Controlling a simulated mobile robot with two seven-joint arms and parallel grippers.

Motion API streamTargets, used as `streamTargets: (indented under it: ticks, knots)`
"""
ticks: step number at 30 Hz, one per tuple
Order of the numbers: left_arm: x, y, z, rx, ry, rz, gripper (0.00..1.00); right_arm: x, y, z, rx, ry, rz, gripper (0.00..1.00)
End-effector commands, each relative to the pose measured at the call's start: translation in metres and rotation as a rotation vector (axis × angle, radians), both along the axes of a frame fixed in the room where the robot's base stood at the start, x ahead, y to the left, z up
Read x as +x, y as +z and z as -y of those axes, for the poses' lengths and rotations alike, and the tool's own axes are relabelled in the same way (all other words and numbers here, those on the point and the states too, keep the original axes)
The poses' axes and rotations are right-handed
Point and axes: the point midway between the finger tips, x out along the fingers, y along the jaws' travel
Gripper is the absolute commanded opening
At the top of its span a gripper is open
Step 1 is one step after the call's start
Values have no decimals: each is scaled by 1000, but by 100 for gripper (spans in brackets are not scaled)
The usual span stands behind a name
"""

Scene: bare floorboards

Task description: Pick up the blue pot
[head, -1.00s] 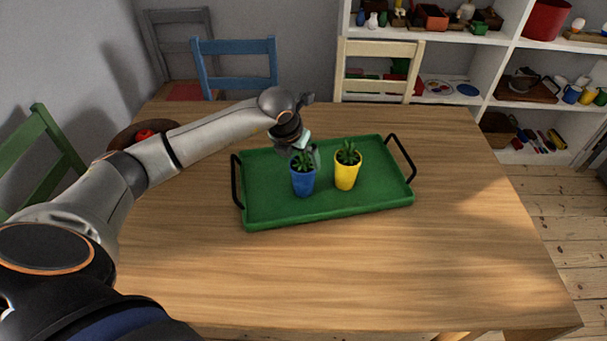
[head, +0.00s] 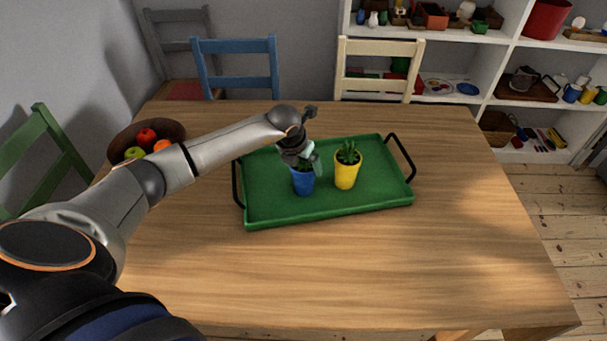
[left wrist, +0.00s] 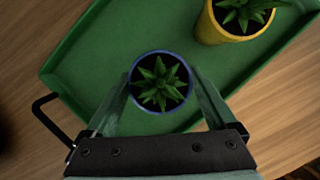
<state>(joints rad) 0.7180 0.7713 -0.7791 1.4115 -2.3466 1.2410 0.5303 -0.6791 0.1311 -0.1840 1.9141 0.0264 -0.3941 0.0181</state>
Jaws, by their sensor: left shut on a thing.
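The blue pot (head: 303,184) holds a green plant and stands upright on the green tray (head: 268,208), left of the yellow pot (head: 346,176). My left gripper (head: 306,166) is over the blue pot and hides part of its plant in the head view. In the left wrist view the blue pot (left wrist: 161,54) is seen from above, with a gripper finger on each side of its rim. The left gripper (left wrist: 162,84) is shut on the pot. The yellow pot (left wrist: 228,32) is apart from the fingers. My right gripper is not in view.
The tray has black handles (head: 402,157) at both ends. A bowl (head: 172,130) of fruit stands at the table's left, close behind my left arm. Chairs stand around the far and left sides. The front and right of the wooden table (head: 400,270) are clear.

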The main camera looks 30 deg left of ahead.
Motion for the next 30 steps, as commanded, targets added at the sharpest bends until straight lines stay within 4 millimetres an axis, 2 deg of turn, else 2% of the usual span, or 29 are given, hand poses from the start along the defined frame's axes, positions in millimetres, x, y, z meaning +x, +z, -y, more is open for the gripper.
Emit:
streamTargets:
  ticks: [2,17,26,30]
  knots:
    - [0,0,0,0,0,0,57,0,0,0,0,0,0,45]
    - [0,1,0,-1,1,1,1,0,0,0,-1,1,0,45]
    - [2,4,0,-2,0,6,1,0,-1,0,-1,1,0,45]
    - [2,14,0,0,1,8,1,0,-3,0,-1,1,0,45]
